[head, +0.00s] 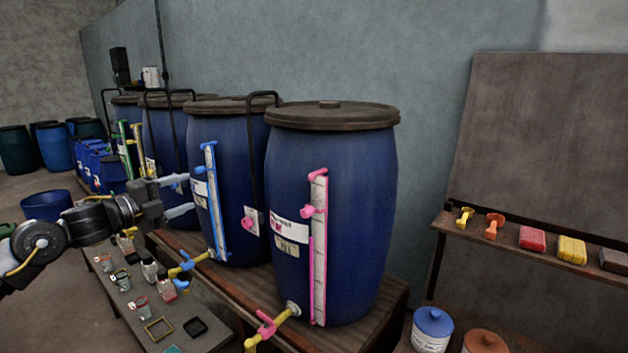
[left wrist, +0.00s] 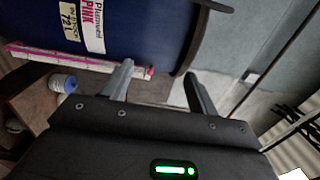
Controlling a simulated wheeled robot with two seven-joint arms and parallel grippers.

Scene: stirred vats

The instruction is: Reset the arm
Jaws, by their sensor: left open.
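My left arm comes in from the left in the head view. Its gripper (head: 180,195) is open and empty, held in front of the row of blue vats, above the low bench with small items. In the left wrist view the two fingers of the left gripper (left wrist: 158,90) stand apart with nothing between them. Beyond them shows a blue vat (left wrist: 130,30) with a label reading PINK and a pink-edged gauge strip (left wrist: 70,60). My right gripper is in neither view.
The nearest blue vat (head: 365,190), with a pink gauge and a yellow tap (head: 270,328), stands on a wooden stand (head: 385,300). A low bench (head: 205,340) holds several small items. A shelf (head: 460,232) at right holds colored blocks. More barrels (head: 15,150) stand far left.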

